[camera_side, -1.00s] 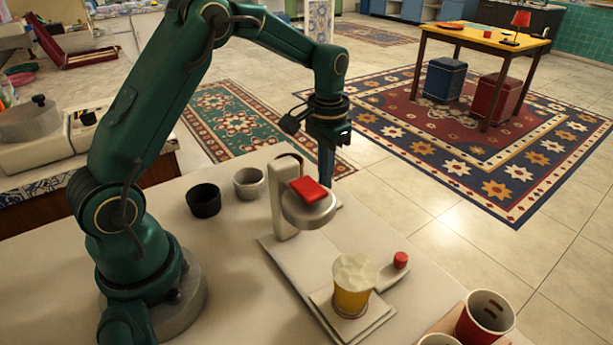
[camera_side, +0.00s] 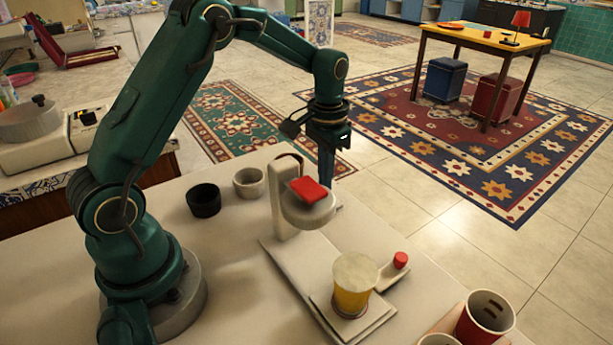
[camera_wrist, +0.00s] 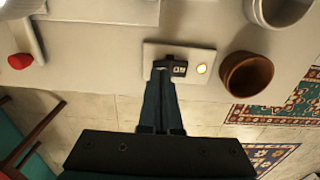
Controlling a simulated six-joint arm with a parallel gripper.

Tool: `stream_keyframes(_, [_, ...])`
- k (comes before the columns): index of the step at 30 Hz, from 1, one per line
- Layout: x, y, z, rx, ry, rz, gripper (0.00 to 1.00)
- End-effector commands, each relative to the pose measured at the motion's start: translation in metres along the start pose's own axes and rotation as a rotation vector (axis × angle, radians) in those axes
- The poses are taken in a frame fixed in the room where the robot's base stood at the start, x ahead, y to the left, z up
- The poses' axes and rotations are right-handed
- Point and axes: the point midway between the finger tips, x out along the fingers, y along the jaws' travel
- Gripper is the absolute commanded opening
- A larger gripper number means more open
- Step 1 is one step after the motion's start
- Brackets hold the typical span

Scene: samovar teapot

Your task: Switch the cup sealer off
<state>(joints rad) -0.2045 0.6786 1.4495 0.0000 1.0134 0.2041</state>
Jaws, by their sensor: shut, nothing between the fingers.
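The cup sealer (camera_side: 285,215) stands on the white counter, a pale stand with a round head and a red pad (camera_side: 309,190) on top. A yellow cup (camera_side: 352,290) with a flat pale top stands on its base plate. In the wrist view, a white switch plate (camera_wrist: 207,53) carries a dark rocker switch (camera_wrist: 179,69) and a glowing round lamp (camera_wrist: 202,69). My gripper (camera_wrist: 165,70) is shut and empty, its tips at the rocker's left side; I cannot tell whether they touch. In the side view my gripper (camera_side: 326,178) is behind the sealer head, its tips partly hidden.
A red knob (camera_side: 400,260) is right of the cup. Red cups (camera_side: 485,318) stand at front right. A black bowl (camera_side: 204,200) and a grey bowl (camera_side: 249,182) are left of the sealer. A brown cup (camera_wrist: 246,75) is close right of the switch plate.

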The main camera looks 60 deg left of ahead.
Motion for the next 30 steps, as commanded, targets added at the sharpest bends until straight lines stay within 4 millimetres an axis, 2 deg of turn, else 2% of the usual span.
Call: stream_keyframes(30, [0.014, 0.0, 0.0, 0.0, 0.0, 0.0, 0.0])
